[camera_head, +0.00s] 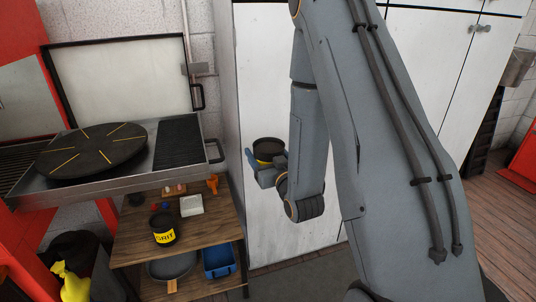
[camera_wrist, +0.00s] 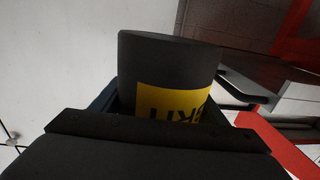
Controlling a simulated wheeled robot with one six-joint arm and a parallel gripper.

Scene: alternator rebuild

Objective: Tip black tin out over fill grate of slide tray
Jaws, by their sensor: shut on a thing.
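My gripper (camera_head: 266,172) is shut on a black tin (camera_head: 269,146) with a yellow label, in front of the white cabinet. The tin looks about upright, its dark open top upward; its contents cannot be made out. In the wrist view the tin (camera_wrist: 168,62) stands between the jaws, its yellow label partly hidden by my gripper (camera_wrist: 160,122) and its lettering inverted. The steel tray (camera_head: 120,178) is left of my gripper, apart from it. A black ribbed grate (camera_head: 178,146) lies at the tray's right end.
A black turntable (camera_head: 92,150) with yellow lines fills the tray's middle. A raised pale lid (camera_head: 120,80) stands behind. Below, a wooden shelf (camera_head: 205,225) bears a similar black tin (camera_head: 163,231) labelled GRIT and small items. A handle (camera_head: 215,150) juts from the tray's right end.

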